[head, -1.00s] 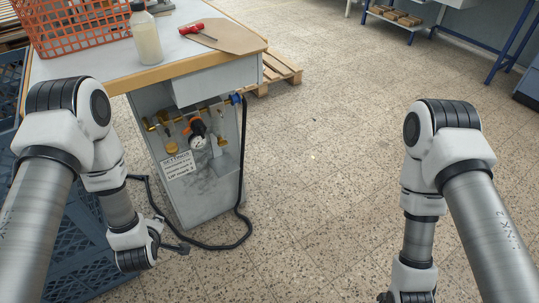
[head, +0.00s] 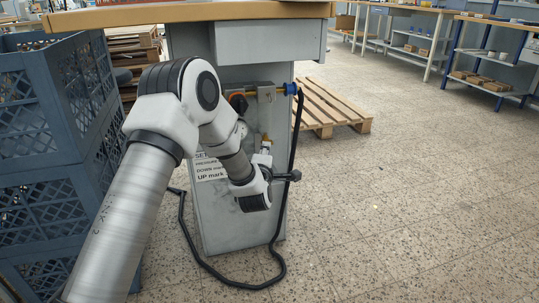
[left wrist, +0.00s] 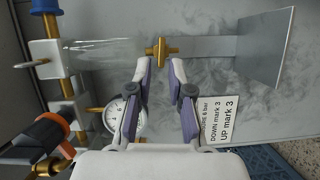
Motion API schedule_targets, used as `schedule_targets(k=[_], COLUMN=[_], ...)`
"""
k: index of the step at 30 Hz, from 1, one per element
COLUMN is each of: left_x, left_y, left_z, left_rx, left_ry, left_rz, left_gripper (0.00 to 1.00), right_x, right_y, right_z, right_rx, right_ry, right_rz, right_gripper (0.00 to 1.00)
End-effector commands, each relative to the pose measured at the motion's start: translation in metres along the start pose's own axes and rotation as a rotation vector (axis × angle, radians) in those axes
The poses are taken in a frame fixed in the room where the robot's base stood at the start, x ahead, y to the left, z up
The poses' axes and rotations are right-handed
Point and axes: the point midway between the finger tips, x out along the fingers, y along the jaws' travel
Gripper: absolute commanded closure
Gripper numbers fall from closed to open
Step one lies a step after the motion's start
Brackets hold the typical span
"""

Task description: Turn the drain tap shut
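The drain tap is a small brass piece (left wrist: 163,49) on the end of a clear bowl (left wrist: 100,52) in the left wrist view. My left gripper (left wrist: 159,70) is open, with its two fingers apart. In that view the tap lies just past the fingertips, in line with the gap between them; I cannot see any contact. In the head view my left gripper (head: 264,158) is in front of the grey cabinet panel, partly hidden and small. My right gripper is not in view.
A pressure gauge (left wrist: 126,114) and an orange-and-black knob (left wrist: 52,131) sit close to the left finger. A printed card (left wrist: 217,121) is on the panel. A black hose (head: 294,135) hangs at the cabinet's right edge.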

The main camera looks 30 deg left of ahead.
Motion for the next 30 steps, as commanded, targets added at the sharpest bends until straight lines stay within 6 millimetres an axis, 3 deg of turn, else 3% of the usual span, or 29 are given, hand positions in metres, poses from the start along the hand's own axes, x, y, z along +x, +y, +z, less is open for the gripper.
schedule_targets(k=[3, 8, 14, 15, 17, 30], left_x=[0.023, 0.039, 0.041, 0.041, 0.041, 0.04], left_y=[-0.005, -0.003, -0.002, -0.002, -0.002, 0.001], left_z=[0.0, 0.0, 0.0, 0.0, 0.0, 0.0], left_rx=[0.0, 0.001, 0.002, 0.002, 0.002, 0.027], left_ry=[0.001, 0.0, -0.001, -0.001, -0.001, -0.002], left_rz=[0.001, -0.001, -0.003, -0.003, -0.003, -0.013], left_gripper=[0.8, 0.8, 0.8, 0.84, 1.0, 1.0], right_x=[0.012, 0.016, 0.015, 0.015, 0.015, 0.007], right_y=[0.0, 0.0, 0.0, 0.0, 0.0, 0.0], right_z=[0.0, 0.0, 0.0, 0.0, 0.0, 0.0], right_rx=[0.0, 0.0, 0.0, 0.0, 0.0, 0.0], right_ry=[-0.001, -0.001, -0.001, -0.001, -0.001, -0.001], right_rz=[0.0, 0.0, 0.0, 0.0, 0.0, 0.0], right_gripper=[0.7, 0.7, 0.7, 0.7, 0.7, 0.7])
